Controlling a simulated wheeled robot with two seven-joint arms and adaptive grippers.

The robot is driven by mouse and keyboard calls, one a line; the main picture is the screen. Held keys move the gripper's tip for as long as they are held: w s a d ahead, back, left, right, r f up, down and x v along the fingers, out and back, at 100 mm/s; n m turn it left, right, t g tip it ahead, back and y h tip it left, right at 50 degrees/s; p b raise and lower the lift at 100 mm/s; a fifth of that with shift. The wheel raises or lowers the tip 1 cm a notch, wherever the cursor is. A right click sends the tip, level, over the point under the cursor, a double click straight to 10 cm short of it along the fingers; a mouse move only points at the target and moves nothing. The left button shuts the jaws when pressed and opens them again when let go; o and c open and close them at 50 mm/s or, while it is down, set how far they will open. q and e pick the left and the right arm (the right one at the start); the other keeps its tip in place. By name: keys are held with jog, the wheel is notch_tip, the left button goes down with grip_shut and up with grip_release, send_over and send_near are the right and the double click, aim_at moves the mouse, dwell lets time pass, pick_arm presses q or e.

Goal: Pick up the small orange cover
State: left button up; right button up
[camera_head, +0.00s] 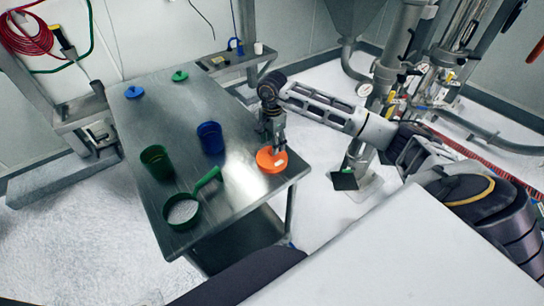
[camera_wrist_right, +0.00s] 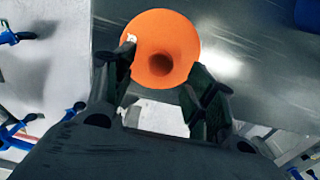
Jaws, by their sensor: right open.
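The small orange cover (camera_head: 272,160) lies at the right edge of the steel table (camera_head: 230,175). In the right wrist view it shows as an orange disc (camera_wrist_right: 160,28) with a darker round middle. My right gripper (camera_head: 276,147) is open just above and behind the cover in the head view. In the wrist view its two fingers (camera_wrist_right: 160,80) stand on either side of the cover's lower part. I cannot tell whether they touch it. My left gripper does not show.
A blue cup (camera_head: 211,138), a green cup (camera_head: 155,160) and a green-handled sieve (camera_head: 181,212) stand on the table. A blue lid (camera_head: 134,92) and a green lid (camera_head: 180,76) lie at its far end.

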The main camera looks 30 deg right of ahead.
aim_at(266, 162)
jog(key=shift+a+f+p, duration=0.1)
jog(key=shift+f+p, duration=0.55)
jog(key=shift+f, duration=1.55)
jog(key=shift+c, duration=0.2)
jog(key=c, duration=1.2)
